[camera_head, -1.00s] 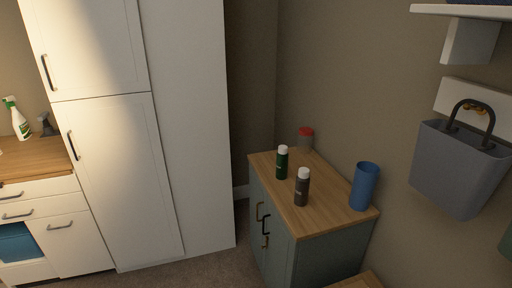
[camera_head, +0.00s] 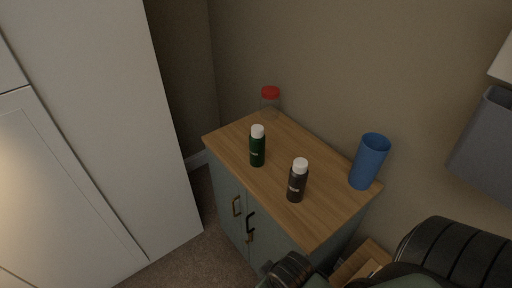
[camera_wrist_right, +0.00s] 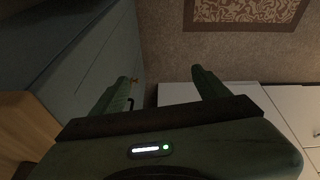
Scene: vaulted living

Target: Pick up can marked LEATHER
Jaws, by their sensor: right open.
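Two cans with white caps stand upright on the wooden top of a small blue-grey cabinet in the head view. One can is dark green (camera_head: 257,147); the other is dark grey-brown (camera_head: 297,181) and stands nearer the front edge. Their label print is too small to read, so I cannot tell which says LEATHER. My right gripper (camera_wrist_right: 160,82) is open and empty in the right wrist view, beside the cabinet front and away from both cans. My right arm shows at the lower right of the head view. My left gripper is not in view.
The cabinet top (camera_head: 250,186) also holds a blue cup (camera_head: 369,161) at the right and a red-lidded clear jar (camera_head: 270,97) at the back. A wall-hung grey bin (camera_head: 487,143) is at the right. Tall white cupboards (camera_head: 95,130) stand left. A patterned rug (camera_wrist_right: 245,12) lies on the carpet.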

